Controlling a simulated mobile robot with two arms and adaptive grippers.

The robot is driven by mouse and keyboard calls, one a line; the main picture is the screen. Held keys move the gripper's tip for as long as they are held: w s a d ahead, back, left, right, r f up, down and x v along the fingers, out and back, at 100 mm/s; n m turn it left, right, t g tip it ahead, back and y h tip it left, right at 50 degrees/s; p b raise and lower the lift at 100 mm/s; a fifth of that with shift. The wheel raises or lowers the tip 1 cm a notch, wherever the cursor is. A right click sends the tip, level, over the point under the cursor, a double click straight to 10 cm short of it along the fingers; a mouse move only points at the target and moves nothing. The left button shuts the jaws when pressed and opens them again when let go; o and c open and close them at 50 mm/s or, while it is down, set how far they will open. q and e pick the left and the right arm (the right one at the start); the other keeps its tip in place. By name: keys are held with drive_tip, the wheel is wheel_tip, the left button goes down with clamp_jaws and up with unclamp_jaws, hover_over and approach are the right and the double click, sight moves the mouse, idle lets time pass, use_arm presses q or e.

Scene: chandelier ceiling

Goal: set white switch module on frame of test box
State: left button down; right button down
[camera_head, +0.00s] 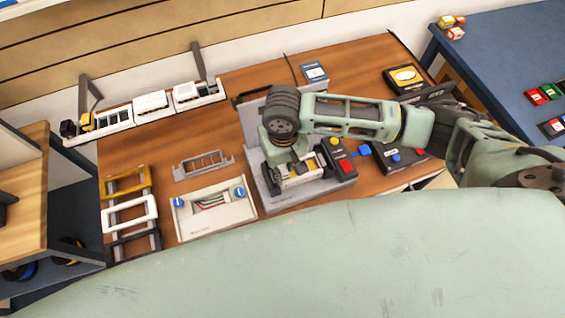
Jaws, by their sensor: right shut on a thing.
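My right gripper (297,172) points down over a grey stand (258,184) in the middle of the table. It is shut on a small white piece, probably the white switch module (303,174), mostly hidden by the fingers. Dark and yellow parts show around it; I cannot tell whether the piece touches the frame beneath. A white box (206,225) with blue knobs and coloured wires in its opening stands left of the stand. A loose grey frame (203,166) lies behind that box. I cannot tell which of these is the test box. My left gripper is out of view.
A rail (117,124) with white modules runs along the back left. Yellow, white and black frames (130,214) lie on a rack at left. A dark box with red and yellow buttons (341,160) stands close right of the gripper. A blue table (500,50) is at right.

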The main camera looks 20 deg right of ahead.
drive_tip(key=c, duration=1.5)
unclamp_jaws()
drive_tip(key=shift+o, duration=0.2)
wheel_tip(320, 180, up, 3)
drive_tip(key=p, duration=0.4)
drive_tip(key=shift+r, duration=0.2)
drive_tip(key=shift+r+p, duration=0.65)
drive_tip(key=shift+r, duration=0.7)
drive_tip(key=shift+s+f, duration=0.1)
